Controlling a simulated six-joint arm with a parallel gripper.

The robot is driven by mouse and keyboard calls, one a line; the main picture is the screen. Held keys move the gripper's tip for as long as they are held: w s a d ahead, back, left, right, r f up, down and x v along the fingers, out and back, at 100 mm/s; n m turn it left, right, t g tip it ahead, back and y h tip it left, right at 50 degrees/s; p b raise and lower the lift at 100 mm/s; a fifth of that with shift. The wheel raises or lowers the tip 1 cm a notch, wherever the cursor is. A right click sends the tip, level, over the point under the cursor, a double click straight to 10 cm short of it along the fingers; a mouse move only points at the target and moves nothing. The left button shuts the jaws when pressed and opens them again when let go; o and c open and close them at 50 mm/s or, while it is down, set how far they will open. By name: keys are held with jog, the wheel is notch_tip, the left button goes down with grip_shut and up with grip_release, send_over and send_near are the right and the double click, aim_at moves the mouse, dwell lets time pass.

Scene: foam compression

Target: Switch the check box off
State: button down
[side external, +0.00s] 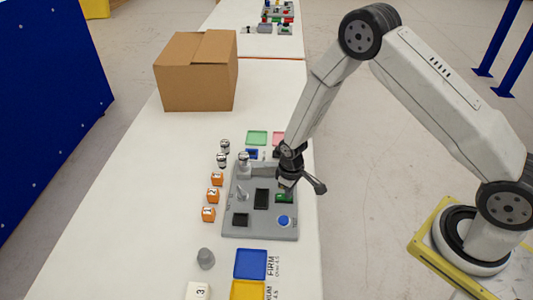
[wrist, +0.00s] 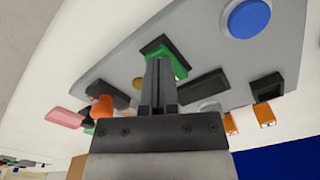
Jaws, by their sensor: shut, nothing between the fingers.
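The check box is a grey panel (side external: 262,229) on the white table, and its grey face (wrist: 205,40) fills much of the wrist view. A green rocker switch in a dark frame (side external: 284,198) sits on it, near a round blue button (side external: 284,221). My gripper (side external: 287,186) is shut and empty, directly over the green switch. In the wrist view my fingertips (wrist: 160,62) overlap the green switch (wrist: 180,66) and hide part of it. I cannot tell whether they touch it or which way the rocker is tipped.
Orange blocks (side external: 213,194) and small metal weights (side external: 222,160) stand left of the panel. A blue pad (side external: 250,264) and a yellow pad (side external: 247,291) lie in front, with a grey knob-shaped piece (side external: 206,258) beside them. A cardboard box (side external: 190,85) stands behind.

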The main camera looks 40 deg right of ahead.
jog(key=shift+r, duration=3.45)
jog(key=shift+r, duration=0.15)
jog(key=shift+s+r, duration=0.1)
jog(key=shift+r, duration=0.1)
jog(key=s+d+r+m+t, duration=0.2)
jog(key=s+d+r+m, duration=0.1)
jog(key=s+r, duration=1)
jog(key=shift+r+t, duration=0.3)
jog(key=shift+r, duration=0.6)
jog(key=shift+s, duration=0.1)
